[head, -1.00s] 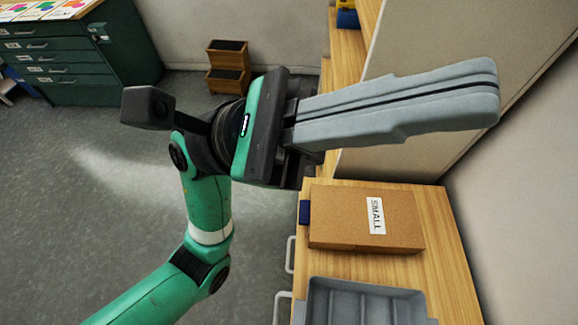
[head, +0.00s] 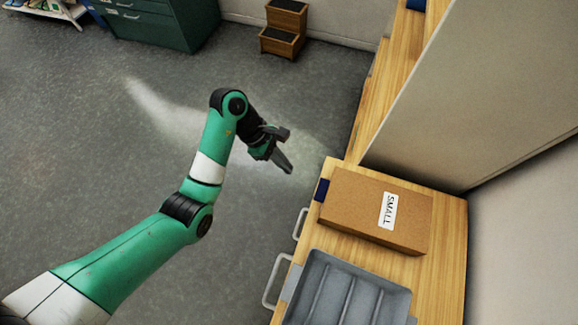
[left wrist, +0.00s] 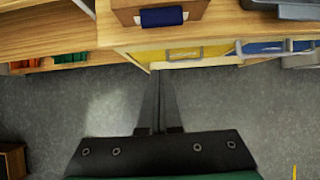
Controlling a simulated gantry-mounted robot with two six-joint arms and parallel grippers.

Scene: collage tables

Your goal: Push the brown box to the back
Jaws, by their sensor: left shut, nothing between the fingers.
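The brown box (head: 355,208) has a white label reading SMALL and a dark blue tab on its left end. It lies on the wooden table (head: 452,235) at the right of the head view. In the left wrist view the box (left wrist: 126,13) shows only in part at the top edge, with its blue tab facing me. My left gripper (head: 289,170) is shut and empty. It hangs over the floor to the left of the table, apart from the box. The shut fingers also show in the left wrist view (left wrist: 158,75), pointing at the table's front. My right gripper is not in view.
A grey compartment tray (head: 350,290) sits on the table in front of the box. Handles (head: 277,281) stick out from the table's front. A tall beige panel (head: 480,90) rises behind the box. A wooden step stool (head: 283,30) stands on the open floor.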

